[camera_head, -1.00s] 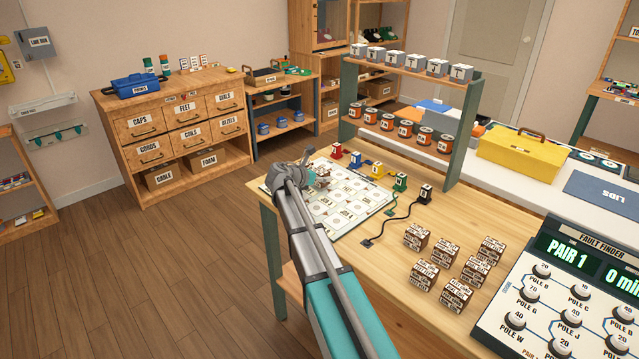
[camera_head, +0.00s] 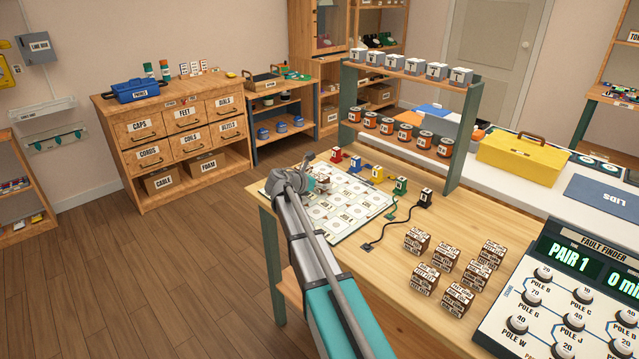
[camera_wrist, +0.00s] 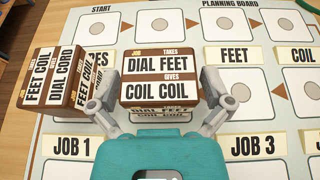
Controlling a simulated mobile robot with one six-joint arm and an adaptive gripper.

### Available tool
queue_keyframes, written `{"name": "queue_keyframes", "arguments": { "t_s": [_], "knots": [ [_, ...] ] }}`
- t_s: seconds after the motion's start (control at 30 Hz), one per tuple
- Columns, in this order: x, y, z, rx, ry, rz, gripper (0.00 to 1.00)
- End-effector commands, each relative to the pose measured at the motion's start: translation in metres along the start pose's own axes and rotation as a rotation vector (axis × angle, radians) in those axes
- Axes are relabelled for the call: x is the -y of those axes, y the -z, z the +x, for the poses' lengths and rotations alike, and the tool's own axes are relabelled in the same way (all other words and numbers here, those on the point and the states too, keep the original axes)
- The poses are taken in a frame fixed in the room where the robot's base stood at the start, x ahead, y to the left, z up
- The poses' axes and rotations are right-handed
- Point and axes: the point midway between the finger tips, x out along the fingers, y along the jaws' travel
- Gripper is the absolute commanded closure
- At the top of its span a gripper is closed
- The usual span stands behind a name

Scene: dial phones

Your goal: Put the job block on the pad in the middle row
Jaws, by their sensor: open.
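In the wrist view, a brown and white job block (camera_wrist: 160,75) reads "DIAL FEET gives COIL COIL". It stands on the planning board (camera_wrist: 185,152) between the spread fingers of my open gripper (camera_wrist: 158,98). Whether either finger touches it is unclear. A second job block (camera_wrist: 52,78), reading "FEET COIL" and "DIAL CORD", is just left of the left finger. Pads with round grey spots show beyond and to the right, including a pad (camera_wrist: 238,28) in the far row. In the head view, my gripper (camera_head: 314,180) is over the board's left part, mostly hidden by my arm.
Several more job blocks (camera_head: 452,278) stand on the bench at right, beside the fault finder (camera_head: 560,290). Small coloured terminals (camera_head: 376,174) and a black cable (camera_head: 385,232) lie along the board's far and right sides. A shelf rack (camera_head: 400,150) stands behind.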

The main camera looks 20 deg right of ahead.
Motion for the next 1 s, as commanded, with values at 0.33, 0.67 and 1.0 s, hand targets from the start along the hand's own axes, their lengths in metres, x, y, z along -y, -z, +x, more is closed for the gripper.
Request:
{"name": "queue_keyframes", "arguments": {
  "t_s": [0.33, 0.67, 1.0],
  "knots": [
    [0.0, -0.003, -0.001, 0.0, 0.0, 0.0, 0.0],
    [0.001, -0.005, -0.038, 0.0, -0.001, -0.001, 0.0],
    [0.001, -0.005, -0.094, 0.001, -0.001, -0.001, 0.0]
  ]
}}
